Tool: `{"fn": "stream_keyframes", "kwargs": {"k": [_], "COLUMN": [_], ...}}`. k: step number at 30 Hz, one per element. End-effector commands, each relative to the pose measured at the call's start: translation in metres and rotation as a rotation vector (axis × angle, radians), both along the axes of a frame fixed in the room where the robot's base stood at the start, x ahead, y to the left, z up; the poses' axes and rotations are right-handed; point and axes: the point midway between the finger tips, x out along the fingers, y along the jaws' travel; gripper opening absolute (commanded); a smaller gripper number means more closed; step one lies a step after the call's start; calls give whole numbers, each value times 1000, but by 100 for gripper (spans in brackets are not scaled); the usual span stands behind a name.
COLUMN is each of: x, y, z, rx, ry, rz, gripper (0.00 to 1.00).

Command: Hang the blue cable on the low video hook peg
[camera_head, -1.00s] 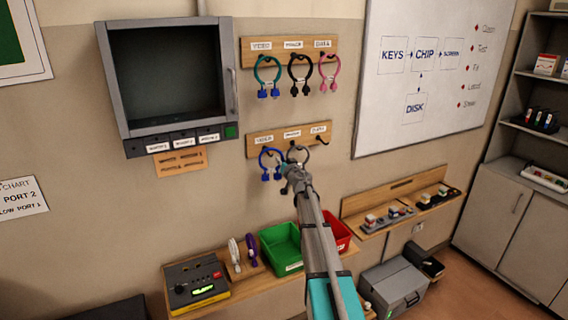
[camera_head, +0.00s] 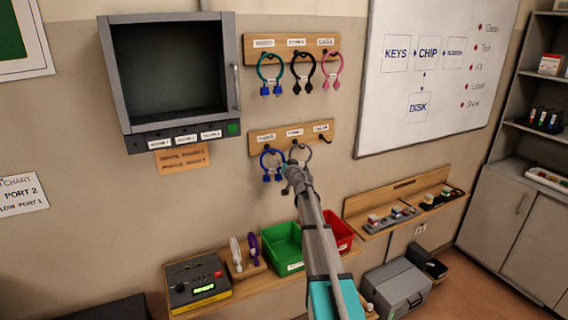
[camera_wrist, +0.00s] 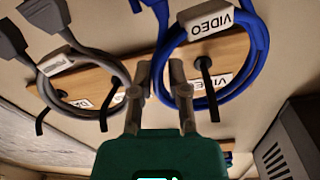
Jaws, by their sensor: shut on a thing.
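The blue cable (camera_head: 265,166) is a loop with blue plugs hanging down, at the left of the lower hook board (camera_head: 320,128). In the wrist view the blue cable (camera_wrist: 245,75) carries a VIDEO tag. The dark low video hook peg (camera_wrist: 208,85) shows inside its loop and crosses over the loop's edge, so the loop appears to be around the peg. Whether it rests on the peg is unclear. My gripper (camera_head: 290,168) is at the loop's right side. In the wrist view my gripper (camera_wrist: 161,75) is shut on the loop's edge.
A grey cable (camera_head: 307,153) hangs beside my gripper at the middle peg. The upper board (camera_head: 262,52) holds teal, black and pink cables. A grey open-front cabinet (camera_head: 168,75) is at left. Green (camera_head: 281,243) and red (camera_head: 340,233) bins sit below. The lower board's right peg is empty.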

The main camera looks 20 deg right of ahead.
Motion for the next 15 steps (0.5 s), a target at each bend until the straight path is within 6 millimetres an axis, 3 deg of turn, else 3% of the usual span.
{"fn": "stream_keyframes", "kwargs": {"k": [8,9,15], "x": [0,0,0], "y": [0,0,0], "z": [0,0,0], "rx": [1,0,0], "ry": [0,0,0], "rz": [0,0,0], "gripper": [0,24,61]}}
